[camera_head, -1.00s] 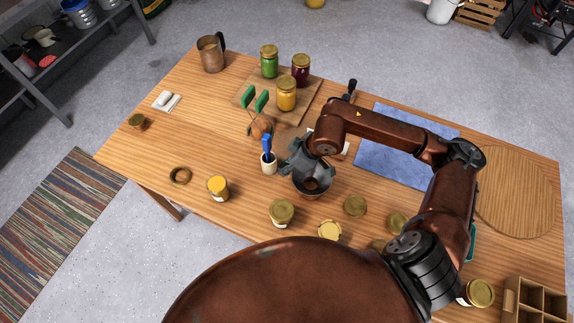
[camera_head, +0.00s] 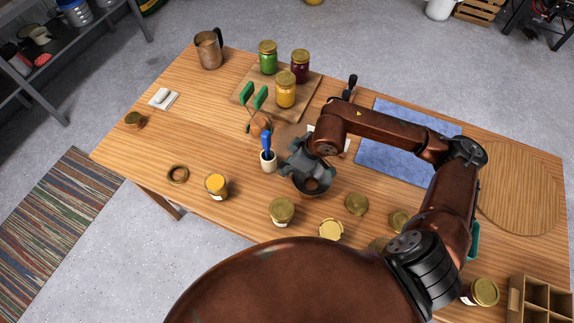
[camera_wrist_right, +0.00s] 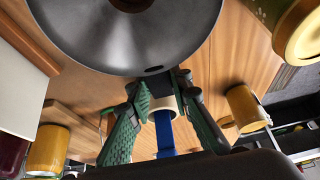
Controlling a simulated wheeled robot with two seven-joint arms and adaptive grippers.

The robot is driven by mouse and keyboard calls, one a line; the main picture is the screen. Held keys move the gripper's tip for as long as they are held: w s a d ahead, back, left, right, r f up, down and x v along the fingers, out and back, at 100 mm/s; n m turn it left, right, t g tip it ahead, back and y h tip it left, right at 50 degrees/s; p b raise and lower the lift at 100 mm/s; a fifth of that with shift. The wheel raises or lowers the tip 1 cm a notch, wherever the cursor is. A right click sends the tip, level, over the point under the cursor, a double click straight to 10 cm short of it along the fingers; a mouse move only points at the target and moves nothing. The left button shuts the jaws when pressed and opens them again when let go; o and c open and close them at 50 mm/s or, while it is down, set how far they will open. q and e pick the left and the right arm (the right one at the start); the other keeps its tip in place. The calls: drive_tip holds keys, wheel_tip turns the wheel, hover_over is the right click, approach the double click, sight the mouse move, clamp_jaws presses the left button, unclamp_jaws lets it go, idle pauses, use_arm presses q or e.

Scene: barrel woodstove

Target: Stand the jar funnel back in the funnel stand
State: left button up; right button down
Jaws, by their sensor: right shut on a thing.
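The jar funnel (camera_head: 318,192) is a grey metal cone with a wide rim, over the front middle of the table. My right gripper (camera_head: 308,174) is shut on its rim. In the right wrist view the funnel (camera_wrist_right: 125,35) fills the top, with the green-padded fingers of my right gripper (camera_wrist_right: 160,78) at its edge. I cannot tell how far it is above the table. A brown ring (camera_head: 177,175) lies at the front left and may be the funnel stand; it is empty and well left of the gripper. My left gripper is not in view.
Filled jars stand on a board (camera_head: 308,93) behind.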

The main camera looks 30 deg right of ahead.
drive_tip(key=c, duration=1.7)
unclamp_jaws()
drive_tip(key=shift+r, duration=0.15)
drive_tip(key=shift+p+v, duration=0.55)
drive_tip(key=shift+v, duration=2.35)
drive_tip(key=v, duration=1.2)
drive_tip(key=shift+d, duration=0.1)
